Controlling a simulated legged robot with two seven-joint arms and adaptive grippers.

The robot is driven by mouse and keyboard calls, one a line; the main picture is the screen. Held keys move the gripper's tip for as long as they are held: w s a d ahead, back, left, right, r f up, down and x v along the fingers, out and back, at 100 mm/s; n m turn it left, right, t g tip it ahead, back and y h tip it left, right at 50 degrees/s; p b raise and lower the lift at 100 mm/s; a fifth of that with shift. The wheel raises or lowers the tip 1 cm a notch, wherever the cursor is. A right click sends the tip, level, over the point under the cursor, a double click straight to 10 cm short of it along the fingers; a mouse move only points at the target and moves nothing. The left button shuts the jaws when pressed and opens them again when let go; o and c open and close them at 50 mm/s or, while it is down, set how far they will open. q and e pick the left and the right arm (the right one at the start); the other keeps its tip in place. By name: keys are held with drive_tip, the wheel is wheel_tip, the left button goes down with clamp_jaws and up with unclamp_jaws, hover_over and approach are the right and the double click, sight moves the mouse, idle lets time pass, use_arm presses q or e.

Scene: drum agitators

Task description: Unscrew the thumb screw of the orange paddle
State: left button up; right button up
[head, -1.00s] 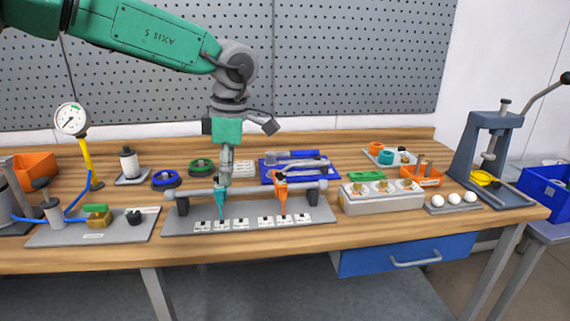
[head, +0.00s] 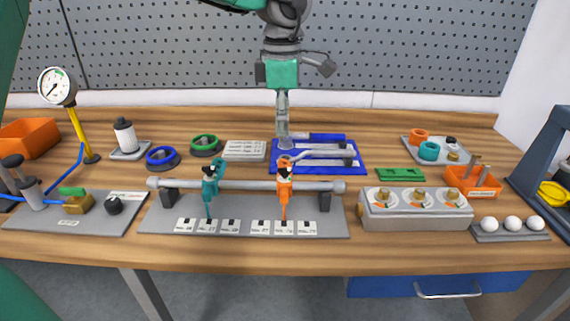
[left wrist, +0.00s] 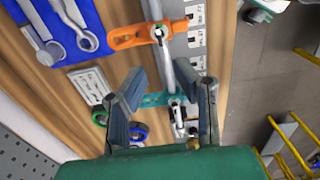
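The orange paddle (head: 284,190) is clamped on a grey horizontal shaft (head: 245,185) and hangs down toward white labels. In the left wrist view the orange paddle (left wrist: 127,39) lies beyond the fingertips, with a small dark and light screw head (left wrist: 158,33) on it. The teal paddle (head: 209,190) is on the same shaft to its left. It also shows between my fingers in the left wrist view (left wrist: 154,99). My left gripper (head: 283,143) hangs above and behind the orange paddle, pointing down. In the left wrist view its fingers (left wrist: 172,78) are apart and empty. My right gripper is out of view.
A blue tray (head: 355,168) with wrenches lies behind the shaft. A grey block with brass knobs (head: 415,212) stands to the right. A gauge stand (head: 58,88) and valve plate (head: 75,228) are at the left. Blue and green rings (head: 162,158) lie behind the teal paddle.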

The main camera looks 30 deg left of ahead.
use_arm(q)
hover_over(284, 177)
drive_tip(key=d, duration=0.2)
wheel_tip(284, 177, down, 8)
drive_tip(key=shift+a+r+b, duration=0.1)
drive_tip(key=shift+r+b, duration=0.1)
drive_tip(key=shift+b, duration=0.15)
drive_tip(key=f, duration=0.1)
drive_tip(key=a+f, duration=0.1)
drive_tip(key=shift+a+f, duration=0.15)
drive_tip(key=shift+f, duration=0.25)
drive_tip(key=shift+a+f, duration=0.3)
drive_tip(key=shift+d+r, duration=0.1)
drive_tip(key=shift+d, duration=0.45)
drive_tip(key=c, duration=0.6)
drive_tip(key=shift+d, duration=0.1)
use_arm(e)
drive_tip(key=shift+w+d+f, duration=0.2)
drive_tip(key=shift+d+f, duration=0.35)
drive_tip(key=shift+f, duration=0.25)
